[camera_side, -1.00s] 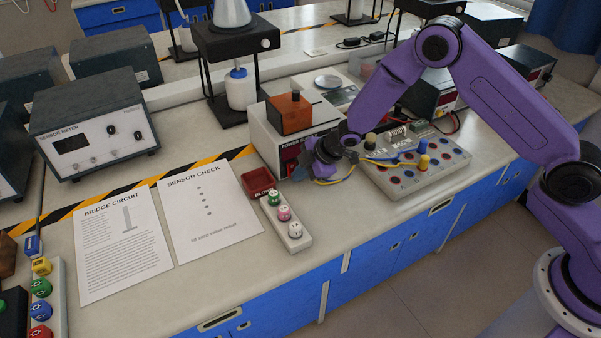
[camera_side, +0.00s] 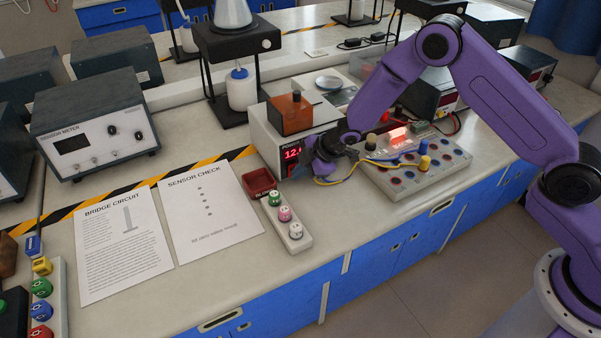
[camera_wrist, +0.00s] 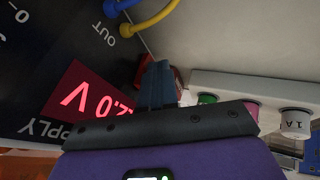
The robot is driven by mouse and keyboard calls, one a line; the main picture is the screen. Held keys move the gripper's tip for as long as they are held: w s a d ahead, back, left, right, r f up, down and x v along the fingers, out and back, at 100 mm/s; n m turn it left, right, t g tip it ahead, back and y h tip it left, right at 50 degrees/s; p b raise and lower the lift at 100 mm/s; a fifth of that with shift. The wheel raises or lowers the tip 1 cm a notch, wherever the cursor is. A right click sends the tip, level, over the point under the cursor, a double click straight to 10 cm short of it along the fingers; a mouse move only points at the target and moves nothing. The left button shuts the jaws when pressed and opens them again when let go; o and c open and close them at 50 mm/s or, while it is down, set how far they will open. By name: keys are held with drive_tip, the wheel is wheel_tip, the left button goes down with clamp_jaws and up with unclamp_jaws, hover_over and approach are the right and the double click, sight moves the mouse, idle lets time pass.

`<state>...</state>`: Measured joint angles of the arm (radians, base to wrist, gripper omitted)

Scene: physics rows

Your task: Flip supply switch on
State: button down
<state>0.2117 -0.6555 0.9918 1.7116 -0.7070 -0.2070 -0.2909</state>
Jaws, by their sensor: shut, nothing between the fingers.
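The power supply (camera_side: 262,145) is a pale box with a dark front. The supply switch is not clearly seen: a 0 and a line mark show on the panel (camera_wrist: 35,60) at the upper left of the wrist view, with a small part (camera_wrist: 19,12) cut by the frame edge. My gripper (camera_side: 312,167) is close in front of the supply's front. Its fingers (camera_wrist: 158,84) are together and empty; contact with the panel cannot be told.
Blue and yellow leads (camera_wrist: 150,18) plug in near OUT. The circuit board (camera_side: 420,172) lies right of my gripper, with a glowing red part (camera_side: 398,137). A red tray (camera_side: 259,181) and a strip of colored knobs (camera_side: 286,215) stand in front. Paper sheets (camera_side: 210,212) lie left.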

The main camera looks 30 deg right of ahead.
drive_tip(key=shift+r, duration=0.45)
drive_tip(key=shift+s, duration=1.9)
drive_tip(key=s+v, duration=0.1)
drive_tip(key=v, duration=0.9)
drive_tip(key=shift+f, duration=0.2)
